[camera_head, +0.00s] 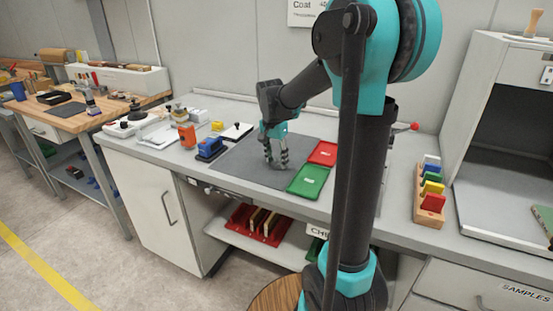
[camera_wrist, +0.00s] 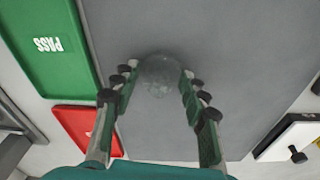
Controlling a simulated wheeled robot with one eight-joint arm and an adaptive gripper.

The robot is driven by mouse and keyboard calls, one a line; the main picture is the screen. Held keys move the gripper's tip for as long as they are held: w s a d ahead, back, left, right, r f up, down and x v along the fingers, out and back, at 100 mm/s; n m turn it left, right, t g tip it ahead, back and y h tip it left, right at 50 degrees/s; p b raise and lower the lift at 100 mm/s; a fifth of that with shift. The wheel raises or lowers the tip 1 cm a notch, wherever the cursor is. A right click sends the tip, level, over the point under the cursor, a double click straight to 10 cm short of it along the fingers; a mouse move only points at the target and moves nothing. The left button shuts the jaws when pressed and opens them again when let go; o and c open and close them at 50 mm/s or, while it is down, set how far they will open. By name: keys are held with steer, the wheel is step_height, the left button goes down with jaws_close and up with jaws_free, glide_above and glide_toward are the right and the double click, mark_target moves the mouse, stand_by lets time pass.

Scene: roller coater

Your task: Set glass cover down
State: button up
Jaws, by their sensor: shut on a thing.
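My gripper (camera_head: 276,160) points down over the grey mat (camera_head: 235,166) on the bench. In the wrist view the two fingers of my gripper (camera_wrist: 158,98) are shut on a clear, round glass cover (camera_wrist: 160,76). The cover is nearly transparent against the mat, and its lower part lies between the fingers. In the head view the cover is too faint to make out clearly. I cannot tell whether it touches the mat or hangs just above it.
A green PASS tray (camera_head: 308,181) and a red tray (camera_head: 322,153) lie right of the mat. A blue block-like object (camera_head: 209,148) and a white plate with a black knob (camera_head: 236,131) stand at its left and back. Coloured samples (camera_head: 431,188) stand far right.

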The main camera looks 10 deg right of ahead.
mark_target(274, 164)
steer(key=shift+f, duration=0.1)
steer(key=o, duration=1.1)
steer(key=r, duration=0.8)
steer(key=s+a+r, duration=0.1)
steer(key=r, duration=0.3)
steer(key=shift+r, duration=0.1)
